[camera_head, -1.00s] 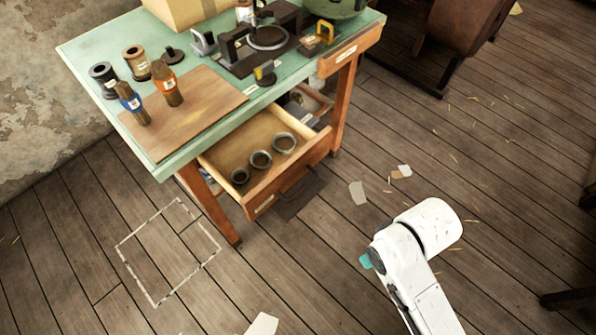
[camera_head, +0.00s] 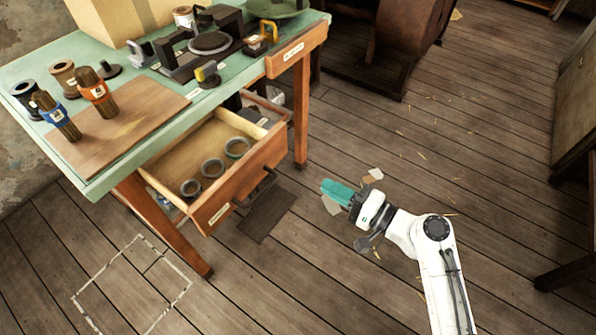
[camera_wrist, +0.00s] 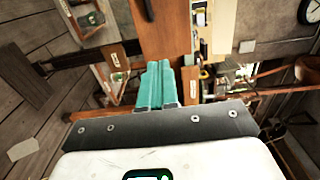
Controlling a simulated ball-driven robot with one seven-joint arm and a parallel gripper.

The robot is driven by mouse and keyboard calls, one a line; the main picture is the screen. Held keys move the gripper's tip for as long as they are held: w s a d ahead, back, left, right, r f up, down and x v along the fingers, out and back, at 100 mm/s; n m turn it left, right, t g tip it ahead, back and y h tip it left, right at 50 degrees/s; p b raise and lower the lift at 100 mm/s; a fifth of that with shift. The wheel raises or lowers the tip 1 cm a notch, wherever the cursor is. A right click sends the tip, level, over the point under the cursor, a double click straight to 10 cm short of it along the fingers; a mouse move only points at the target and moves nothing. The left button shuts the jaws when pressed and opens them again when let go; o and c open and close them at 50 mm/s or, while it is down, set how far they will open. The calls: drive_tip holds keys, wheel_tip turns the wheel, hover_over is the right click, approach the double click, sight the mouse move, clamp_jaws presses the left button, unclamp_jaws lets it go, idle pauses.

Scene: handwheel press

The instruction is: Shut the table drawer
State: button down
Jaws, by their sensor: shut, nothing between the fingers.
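The table drawer (camera_head: 245,178) is pulled out below the green-topped table (camera_head: 120,172). It is wooden, with a dark handle (camera_head: 262,185) on its front, and several round rings lie inside. My gripper (camera_head: 326,190) has teal fingers, which are shut and empty. It is in front of the drawer, to the right of the handle in the head view, with a gap between them. In the wrist view the shut fingers (camera_wrist: 155,84) point toward the wooden drawer front (camera_wrist: 165,30), where the dark handle shows at the top.
Spools, brushes, a wooden board (camera_head: 125,135) and a press (camera_head: 210,42) stand on the tabletop. A table leg (camera_head: 301,110) stands right of the drawer. Paper scraps lie on the floor. The floor right of the table is mostly clear.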

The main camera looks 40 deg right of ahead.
sight(218, 132)
drive_tip(key=p+x, duration=0.1)
drive_tip(key=x, duration=1.3)
drive_tip(key=b+x, duration=0.6)
drive_tip(key=x, duration=1.5)
drive_tip(key=shift+w+a+f, duration=0.1)
drive_tip(key=shift+f, duration=0.1)
drive_tip(key=shift+w+a+b, duration=0.15)
drive_tip(key=shift+w+b, duration=0.15)
drive_tip(key=shift+w, duration=0.3)
drive_tip(key=shift+w+r, duration=0.15)
drive_tip(key=shift+r, duration=0.15)
drive_tip(key=shift+r, duration=0.1)
